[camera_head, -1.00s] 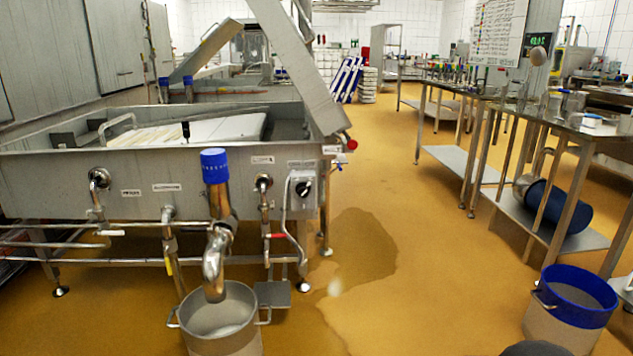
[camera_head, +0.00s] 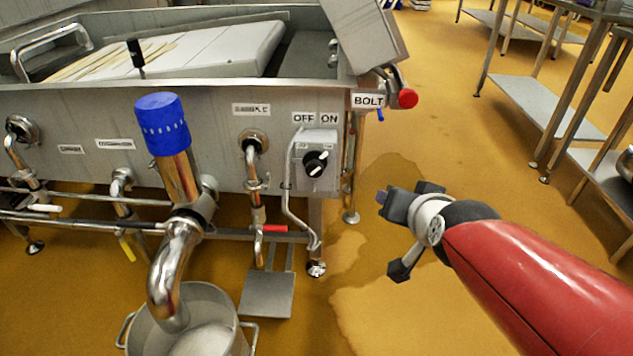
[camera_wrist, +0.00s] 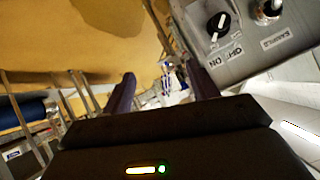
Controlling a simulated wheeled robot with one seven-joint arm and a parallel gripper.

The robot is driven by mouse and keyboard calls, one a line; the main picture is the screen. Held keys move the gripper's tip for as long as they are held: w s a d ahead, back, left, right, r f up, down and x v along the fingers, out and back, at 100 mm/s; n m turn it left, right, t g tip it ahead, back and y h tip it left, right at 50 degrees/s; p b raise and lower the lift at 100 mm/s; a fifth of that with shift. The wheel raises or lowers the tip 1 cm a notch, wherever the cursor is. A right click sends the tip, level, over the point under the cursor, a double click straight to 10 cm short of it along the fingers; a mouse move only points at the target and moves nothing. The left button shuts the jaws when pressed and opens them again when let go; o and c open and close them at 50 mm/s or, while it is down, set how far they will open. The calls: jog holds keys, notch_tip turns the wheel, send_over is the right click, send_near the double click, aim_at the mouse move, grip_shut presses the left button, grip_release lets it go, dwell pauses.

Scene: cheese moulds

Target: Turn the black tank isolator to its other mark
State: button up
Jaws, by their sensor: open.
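The black tank isolator (camera_head: 316,162) is a round rotary knob on a grey box on the vat's front panel. Its white pointer seems to lean up and to the right, towards the ON label (camera_head: 329,118); the OFF label (camera_head: 303,118) is at upper left. My gripper (camera_head: 393,235) is right of the box and apart from it, over the floor, with nothing between its fingers. In the wrist view its two dark fingers (camera_wrist: 163,84) are spread, and the isolator (camera_wrist: 218,24) is at upper right, beyond the right finger.
A blue-topped steel pipe (camera_head: 165,125) stands left of the isolator above a steel pot (camera_head: 205,310). A bent conduit runs down from the box. A red knob (camera_head: 407,98) by the BOLT label is at the vat's corner. Open floor (camera_head: 450,130) lies right; steel tables are further right.

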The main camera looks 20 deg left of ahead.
jog(key=w+a+f+m+t+y+b, duration=0.1)
jog(key=w+a+f+t+y+b, duration=0.25)
jog(key=a, duration=0.65)
jog(key=m+t+h+b, duration=0.2)
jog(key=m+t+b, duration=0.1)
jog(key=m, duration=0.1)
send_near(314, 171)
jog(key=w, duration=0.3)
jog(key=x, duration=0.7)
jog(key=shift+w+a+f, duration=0.15)
jog(key=shift+w+a, duration=0.1)
jog(key=shift+a, duration=0.25)
jog(key=c, duration=0.8)
